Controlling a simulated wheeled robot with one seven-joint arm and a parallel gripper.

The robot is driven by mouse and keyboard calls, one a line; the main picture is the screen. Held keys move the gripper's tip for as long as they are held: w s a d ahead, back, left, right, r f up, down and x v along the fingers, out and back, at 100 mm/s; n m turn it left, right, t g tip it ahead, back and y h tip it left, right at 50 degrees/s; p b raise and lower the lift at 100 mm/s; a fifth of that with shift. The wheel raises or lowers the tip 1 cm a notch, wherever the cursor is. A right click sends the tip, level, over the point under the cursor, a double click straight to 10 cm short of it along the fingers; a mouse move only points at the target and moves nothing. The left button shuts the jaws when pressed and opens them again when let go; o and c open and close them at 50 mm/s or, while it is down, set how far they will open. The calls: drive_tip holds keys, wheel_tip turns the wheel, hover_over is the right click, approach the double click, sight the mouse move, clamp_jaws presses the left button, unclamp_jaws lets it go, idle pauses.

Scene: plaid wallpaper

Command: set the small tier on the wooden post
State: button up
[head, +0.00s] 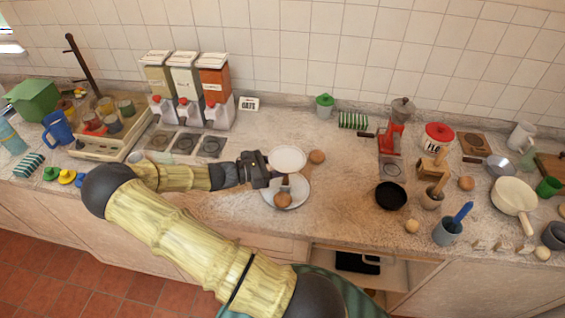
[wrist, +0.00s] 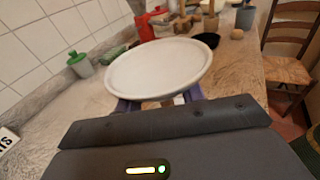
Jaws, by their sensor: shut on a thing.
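The small tier (head: 288,158) is a white round plate held in the air, roughly level, in my gripper (head: 268,168). My gripper is shut on its near side. In the wrist view the small tier (wrist: 160,68) fills the middle, with purple fingers at its underside. Below it a larger white plate (head: 302,194) lies on the counter. The wooden post (head: 285,181) seems to rise from this plate, just under the small tier's front edge; its top is hard to make out. A brown round item (head: 282,200) sits on the larger plate.
A brown ball-like item (head: 317,157) stands right of the small tier. A black pan (head: 390,195) and red grinder (head: 391,137) are farther right. Three dispensers (head: 186,88) stand behind left. Counter between the plates and black pan is clear.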

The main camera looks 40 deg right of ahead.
drive_tip(key=shift+f, duration=0.35)
drive_tip(key=o, duration=1.2)
drive_tip(key=b+v, duration=0.4)
drive_tip(key=v, duration=1.3)
drive_tip(key=shift+a, duration=0.2)
drive_tip(key=shift+f, duration=0.1)
